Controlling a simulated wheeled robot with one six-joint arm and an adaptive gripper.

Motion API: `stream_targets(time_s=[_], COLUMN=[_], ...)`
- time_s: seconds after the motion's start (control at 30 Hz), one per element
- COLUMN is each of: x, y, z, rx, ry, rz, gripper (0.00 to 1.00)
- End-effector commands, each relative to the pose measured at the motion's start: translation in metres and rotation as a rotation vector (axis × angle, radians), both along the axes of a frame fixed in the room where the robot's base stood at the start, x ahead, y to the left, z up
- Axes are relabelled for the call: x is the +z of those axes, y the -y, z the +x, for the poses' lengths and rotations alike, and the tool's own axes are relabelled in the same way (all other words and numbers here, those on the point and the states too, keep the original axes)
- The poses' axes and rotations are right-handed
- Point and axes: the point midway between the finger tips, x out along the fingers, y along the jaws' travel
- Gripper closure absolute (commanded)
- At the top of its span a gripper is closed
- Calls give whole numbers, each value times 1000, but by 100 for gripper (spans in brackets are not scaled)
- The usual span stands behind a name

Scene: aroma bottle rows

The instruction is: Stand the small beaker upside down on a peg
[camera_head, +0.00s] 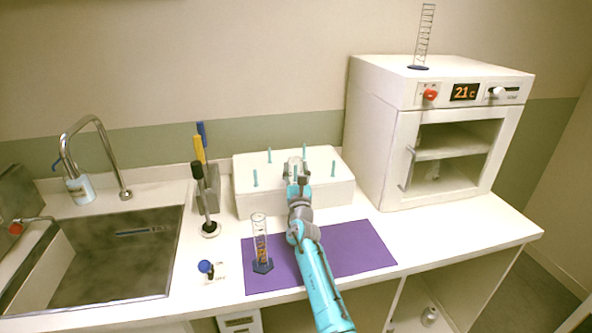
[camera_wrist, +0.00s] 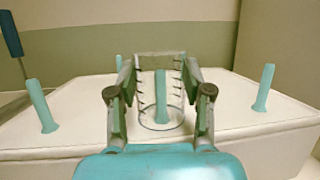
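The small beaker (camera_wrist: 149,118) is clear glass and shows in the wrist view between the two fingers of my gripper (camera_wrist: 159,75). The fingers lie along its sides and appear closed on it. A teal peg (camera_wrist: 161,98) shows through the glass, and the beaker's lower rim appears to ring the peg's base. I cannot tell whether the rim rests on the surface. In the head view my gripper (camera_head: 297,168) is over the white peg block (camera_head: 240,195) and largely hides the beaker. Other pegs (camera_wrist: 41,105) (camera_wrist: 264,87) stand free on either side.
A graduated cylinder (camera_head: 260,240) stands on the purple mat (camera_head: 350,245), left of my arm. A rack with coloured-handled tools (camera_head: 208,185) stands left of the block. The white oven (camera_head: 375,130) is at right, with a tall cylinder on top. The sink (camera_head: 115,250) is at left.

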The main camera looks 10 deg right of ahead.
Motion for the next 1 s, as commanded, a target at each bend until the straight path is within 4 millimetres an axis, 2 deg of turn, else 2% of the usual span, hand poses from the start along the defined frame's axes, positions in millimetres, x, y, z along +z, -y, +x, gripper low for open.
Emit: stream_targets(time_s=[0.03, 0.1, 0.13, 0.57, 0.87, 1.0], x=[0, 0, 0, -3, -19, -19], y=[0, 0, 0, -1, -6, -8], z=[0, 0, 0, -6, -46, -65], rx=[0, 0, 0, 1, 0, 0], ry=[0, 0, 0, -1, -1, 0], rz=[0, 0, 0, 2, 1, 2], gripper=[40, 22, 21, 21, 21, 21])
